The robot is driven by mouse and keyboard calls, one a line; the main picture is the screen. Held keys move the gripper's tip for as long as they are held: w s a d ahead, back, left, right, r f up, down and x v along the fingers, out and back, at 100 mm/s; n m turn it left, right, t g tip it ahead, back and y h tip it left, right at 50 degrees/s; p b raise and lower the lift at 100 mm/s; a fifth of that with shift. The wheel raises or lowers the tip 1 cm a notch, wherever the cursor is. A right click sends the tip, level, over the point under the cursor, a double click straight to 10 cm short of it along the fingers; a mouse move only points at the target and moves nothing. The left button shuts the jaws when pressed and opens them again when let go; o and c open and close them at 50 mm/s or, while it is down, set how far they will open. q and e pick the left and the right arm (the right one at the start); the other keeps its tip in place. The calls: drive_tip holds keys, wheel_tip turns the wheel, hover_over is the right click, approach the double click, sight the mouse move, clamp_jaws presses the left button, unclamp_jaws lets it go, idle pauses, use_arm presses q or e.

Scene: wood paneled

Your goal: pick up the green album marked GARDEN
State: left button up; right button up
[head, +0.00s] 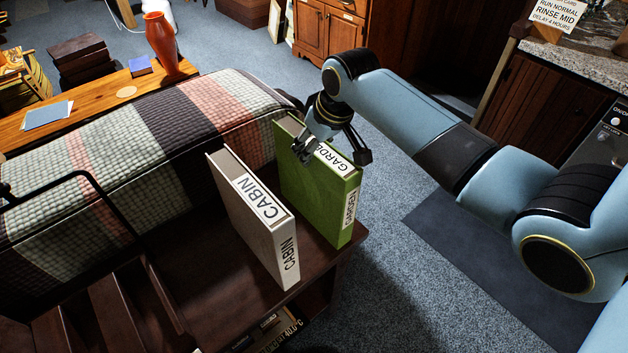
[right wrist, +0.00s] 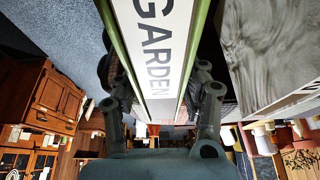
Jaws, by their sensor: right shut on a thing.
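The green album marked GARDEN (head: 318,206) stands upright near the right edge of the dark wooden table (head: 222,310). I cannot tell whether its base touches the wood. My right gripper (head: 334,152) is over its top edge, with one finger on each side, shut on it. In the right wrist view the album's white GARDEN label (right wrist: 158,45) runs between the two fingers (right wrist: 158,95). A grey-beige album marked CABIN (head: 248,222) stands upright to the left, apart from the green one. My left gripper is not in view.
A plaid padded seat or bed (head: 130,160) lies behind the albums. An orange vase (head: 161,45) and a blue book (head: 140,66) are on a wooden table farther back. Carpeted floor (head: 385,230) is open right of the dark table.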

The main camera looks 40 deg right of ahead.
clamp_jaws()
drive_tip(key=shift+r, duration=0.1)
drive_tip(key=shift+w+r, duration=0.1)
